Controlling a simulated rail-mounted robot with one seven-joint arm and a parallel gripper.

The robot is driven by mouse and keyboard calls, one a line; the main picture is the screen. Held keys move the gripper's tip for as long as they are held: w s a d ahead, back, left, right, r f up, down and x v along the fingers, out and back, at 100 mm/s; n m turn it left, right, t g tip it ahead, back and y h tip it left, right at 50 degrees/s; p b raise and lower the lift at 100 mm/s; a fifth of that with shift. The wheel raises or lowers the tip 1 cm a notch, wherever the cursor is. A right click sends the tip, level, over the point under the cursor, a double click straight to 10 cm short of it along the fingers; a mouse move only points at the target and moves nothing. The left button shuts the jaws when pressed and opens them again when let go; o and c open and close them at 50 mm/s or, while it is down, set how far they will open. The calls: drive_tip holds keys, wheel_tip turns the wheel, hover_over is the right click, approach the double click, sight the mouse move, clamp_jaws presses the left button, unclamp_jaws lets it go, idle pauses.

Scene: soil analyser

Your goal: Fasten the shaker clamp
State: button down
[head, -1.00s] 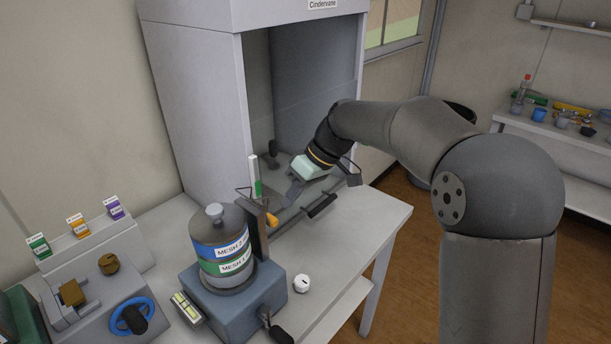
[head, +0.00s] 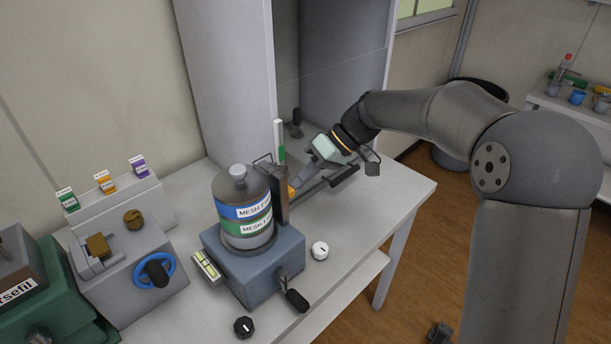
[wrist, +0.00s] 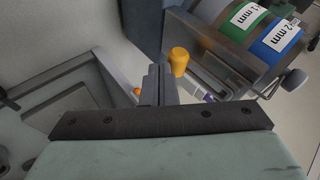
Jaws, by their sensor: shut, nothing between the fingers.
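The shaker has a blue-grey base (head: 253,275) carrying an upright stack of sieves (head: 238,200) with blue and green labels. A dark upright post (head: 281,190) stands against the stack's right side. An orange knob (head: 291,192) shows beside the post, partly hidden by it; the wrist view shows it whole (wrist: 180,60). A black-handled lever (head: 297,300) sticks out at the base's front right. My gripper (head: 299,186) is shut and empty, reaching down from the right close to the knob. In the wrist view its fingertips (wrist: 160,78) are just left of the knob; contact cannot be told.
A fume hood (head: 225,75) stands behind, with a dark bar (head: 345,180) near my wrist. A white dial (head: 320,251) and a black knob (head: 244,327) are near the shaker. A grey machine with a blue handwheel (head: 154,271) is left.

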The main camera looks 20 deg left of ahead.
drive_tip(key=shift+s+r, duration=0.1)
drive_tip(key=shift+r, duration=0.05)
drive_tip(key=w+f+p+v, duration=0.1)
drive_tip(key=w+v, duration=0.1)
drive_tip(key=v, duration=1.1)
drive_tip(key=s+d+f+m+t+h, duration=0.1)
drive_tip(key=s+d+f+m+h, duration=0.1)
drive_tip(key=s+d+f+m, duration=0.2)
drive_tip(key=s+d+f+m+t+h, duration=0.2)
drive_tip(key=s+d+f+m+h, duration=0.1)
drive_tip(key=s+d, duration=0.8)
drive_tip(key=s+d+f+m+t+h, duration=0.2)
drive_tip(key=s+d+f+m, duration=0.3)
drive_tip(key=s, duration=0.8)
drive_tip(key=shift+d+f+h, duration=0.4)
drive_tip(key=shift+d+f, duration=0.6)
drive_tip(key=shift+d, duration=0.25)
